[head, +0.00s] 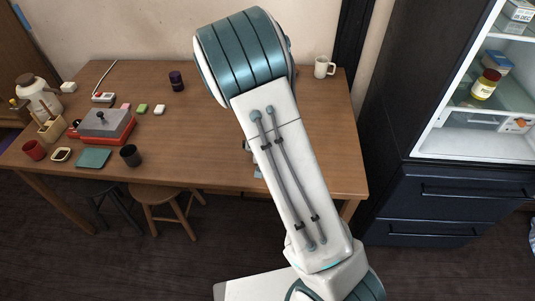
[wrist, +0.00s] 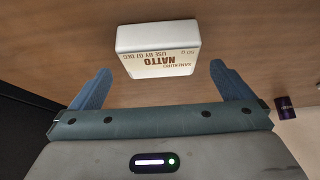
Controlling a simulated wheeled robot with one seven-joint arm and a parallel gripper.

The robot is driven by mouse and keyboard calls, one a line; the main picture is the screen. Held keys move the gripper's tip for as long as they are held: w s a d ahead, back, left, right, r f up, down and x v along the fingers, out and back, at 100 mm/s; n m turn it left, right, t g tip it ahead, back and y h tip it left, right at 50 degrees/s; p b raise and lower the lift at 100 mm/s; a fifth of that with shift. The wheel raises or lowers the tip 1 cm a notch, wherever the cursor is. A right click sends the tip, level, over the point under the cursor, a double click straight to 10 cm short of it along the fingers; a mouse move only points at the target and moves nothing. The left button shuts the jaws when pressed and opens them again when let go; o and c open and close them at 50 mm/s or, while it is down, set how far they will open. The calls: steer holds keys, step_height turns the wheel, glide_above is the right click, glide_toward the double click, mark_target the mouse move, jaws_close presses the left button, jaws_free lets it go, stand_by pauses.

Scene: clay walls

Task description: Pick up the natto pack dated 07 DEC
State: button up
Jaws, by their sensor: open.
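A white natto pack (wrist: 158,48) lies on the brown wooden surface in the wrist view. Its label is upside down in that view and reads NATTO and USE BY, with a date that looks like 07 DEC; the digits are small. My gripper (wrist: 159,68) is open, with one blue finger on each side of the near part of the pack. In the head view my arm hides the pack and most of my gripper.
Stools stand in front.

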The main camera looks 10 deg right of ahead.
steer(key=shift+x, duration=2.55)
steer(key=c, duration=0.9)
